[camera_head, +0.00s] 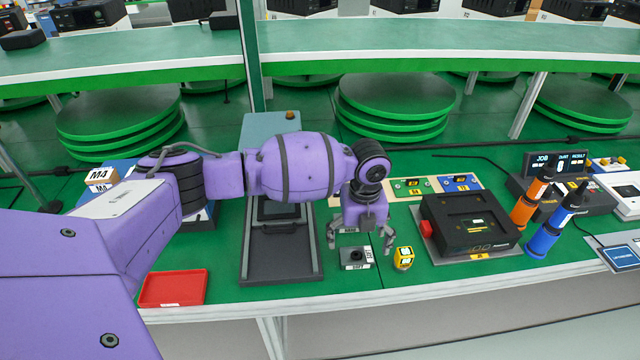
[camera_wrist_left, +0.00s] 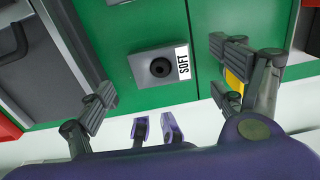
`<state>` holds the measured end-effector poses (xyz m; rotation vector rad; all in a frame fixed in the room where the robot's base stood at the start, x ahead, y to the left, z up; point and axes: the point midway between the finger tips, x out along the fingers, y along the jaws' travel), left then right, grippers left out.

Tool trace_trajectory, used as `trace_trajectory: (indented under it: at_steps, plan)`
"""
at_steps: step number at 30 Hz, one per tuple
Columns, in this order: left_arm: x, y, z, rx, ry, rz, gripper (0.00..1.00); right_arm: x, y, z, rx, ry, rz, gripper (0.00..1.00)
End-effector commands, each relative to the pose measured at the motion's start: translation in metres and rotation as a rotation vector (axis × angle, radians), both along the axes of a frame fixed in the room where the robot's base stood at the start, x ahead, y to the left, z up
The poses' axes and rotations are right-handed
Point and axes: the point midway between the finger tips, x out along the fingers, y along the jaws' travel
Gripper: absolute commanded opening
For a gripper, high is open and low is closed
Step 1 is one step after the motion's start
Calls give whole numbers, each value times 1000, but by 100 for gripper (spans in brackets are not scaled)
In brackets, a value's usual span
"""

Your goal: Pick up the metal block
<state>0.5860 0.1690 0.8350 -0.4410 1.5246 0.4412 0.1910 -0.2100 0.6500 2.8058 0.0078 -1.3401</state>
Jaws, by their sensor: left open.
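The metal block (camera_head: 357,258) is a small grey box with a dark round hole in its top and a white label. It sits on the green bench top, and in the left wrist view the block (camera_wrist_left: 146,66) shows the label SOFT. My left gripper (camera_head: 361,241) is open above the block, fingers pointing down and spread to either side. In the left wrist view the left gripper (camera_wrist_left: 163,80) has the block between and slightly beyond its fingertips, with nothing held. Contact with the block does not show. My right gripper is not in view.
A yellow part (camera_head: 403,258) stands close right of the block. A black fixture with a red knob (camera_head: 470,226) is further right, beside orange (camera_head: 531,198) and blue (camera_head: 556,222) drivers. A dark tray (camera_head: 282,262) and a red bin (camera_head: 173,288) lie left.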

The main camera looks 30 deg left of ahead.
Motion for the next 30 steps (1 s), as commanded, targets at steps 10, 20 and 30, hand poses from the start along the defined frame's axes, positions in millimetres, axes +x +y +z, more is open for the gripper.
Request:
trace_trajectory:
  at_steps: [10, 20, 30]
  plan:
    - [-1, 0, -38, 0, -1, 0, 88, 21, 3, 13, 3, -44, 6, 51]
    - [0, 0, -37, -1, -3, 0, 69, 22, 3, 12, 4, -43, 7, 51]
    - [0, 0, -36, -1, -4, 0, 34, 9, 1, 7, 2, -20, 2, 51]
